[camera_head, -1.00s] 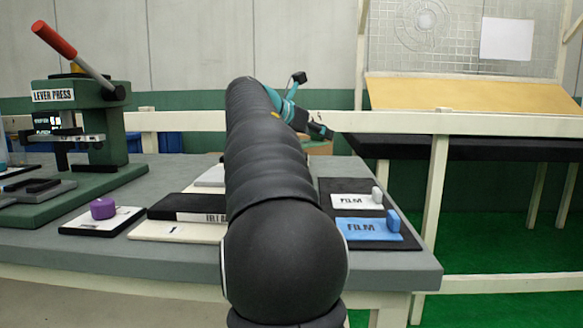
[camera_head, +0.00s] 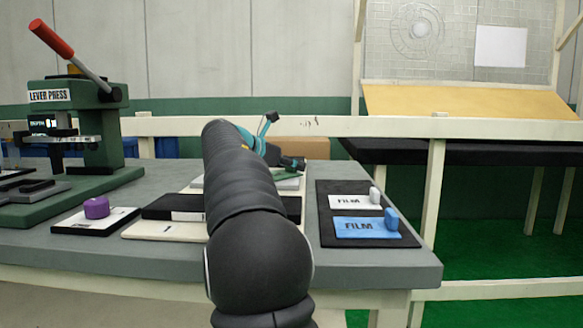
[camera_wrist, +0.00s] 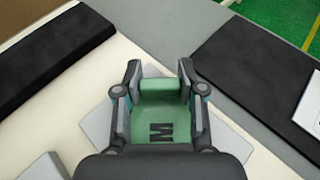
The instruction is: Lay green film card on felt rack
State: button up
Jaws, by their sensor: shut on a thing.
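My gripper (camera_wrist: 160,78) is shut on a green film card (camera_wrist: 153,122), its two fingers on either side of the card's raised green tab. The card bears a dark letter and lies above a light grey plate on a cream board (camera_wrist: 141,62). In the head view my gripper (camera_head: 293,163) is beyond my arm, with a green sliver of the card under it. Whether the card touches the plate I cannot tell.
A black panel (camera_head: 335,236) at right holds a white film card (camera_head: 348,202) and a blue film card (camera_head: 355,227). At left stand a green lever press (camera_head: 100,150) and a purple-knobbed plate (camera_head: 97,209). A cream rail (camera_head: 390,125) runs behind the table.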

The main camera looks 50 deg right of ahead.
jog(key=shift+f, duration=0.1)
jog(key=o, duration=0.9)
jog(key=shift+o, duration=0.2)
jog(key=shift+r, duration=0.2)
jog(key=p+v, duration=0.1)
jog(key=v, duration=1.1)
